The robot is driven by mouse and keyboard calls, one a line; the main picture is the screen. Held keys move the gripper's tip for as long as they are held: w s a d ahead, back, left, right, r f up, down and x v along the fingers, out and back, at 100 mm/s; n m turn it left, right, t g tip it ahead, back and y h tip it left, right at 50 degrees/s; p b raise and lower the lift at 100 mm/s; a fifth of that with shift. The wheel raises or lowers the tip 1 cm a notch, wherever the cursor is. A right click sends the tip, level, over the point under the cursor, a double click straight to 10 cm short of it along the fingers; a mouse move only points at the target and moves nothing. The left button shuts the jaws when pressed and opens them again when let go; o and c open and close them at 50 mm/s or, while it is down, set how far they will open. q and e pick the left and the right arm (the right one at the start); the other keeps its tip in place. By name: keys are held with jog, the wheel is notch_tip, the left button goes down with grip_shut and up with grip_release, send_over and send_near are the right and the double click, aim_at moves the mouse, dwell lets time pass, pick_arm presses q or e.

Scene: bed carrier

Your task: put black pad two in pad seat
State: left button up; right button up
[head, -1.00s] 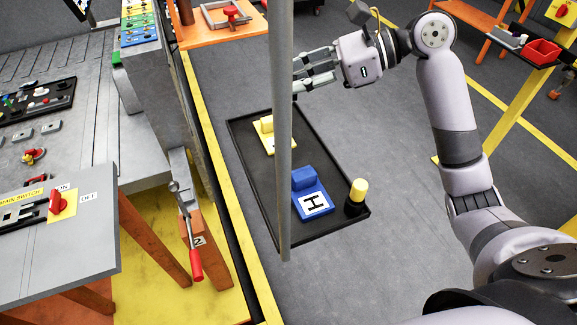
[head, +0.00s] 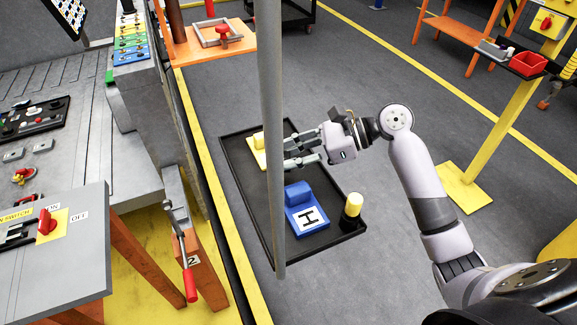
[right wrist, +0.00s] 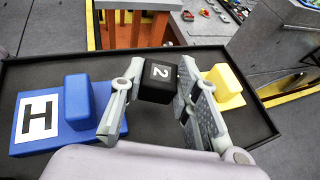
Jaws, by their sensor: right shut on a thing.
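Black pad two (right wrist: 157,84), a dark block with a white "2" label, is between the fingers of my right gripper (right wrist: 158,100) in the right wrist view. The gripper is shut on it. I cannot tell for sure which thing is the pad seat. An orange post (head: 203,268) marked "2", with a red-handled lever, stands left of the tray. My left gripper is not in view.
The upright grey pole (head: 270,120) stands in front of the tray. A grey machine table (head: 60,230) is at left.

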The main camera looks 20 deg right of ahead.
jog(key=shift+f, duration=1.8)
jog(key=o, duration=0.8)
jog(key=shift+f, duration=0.1)
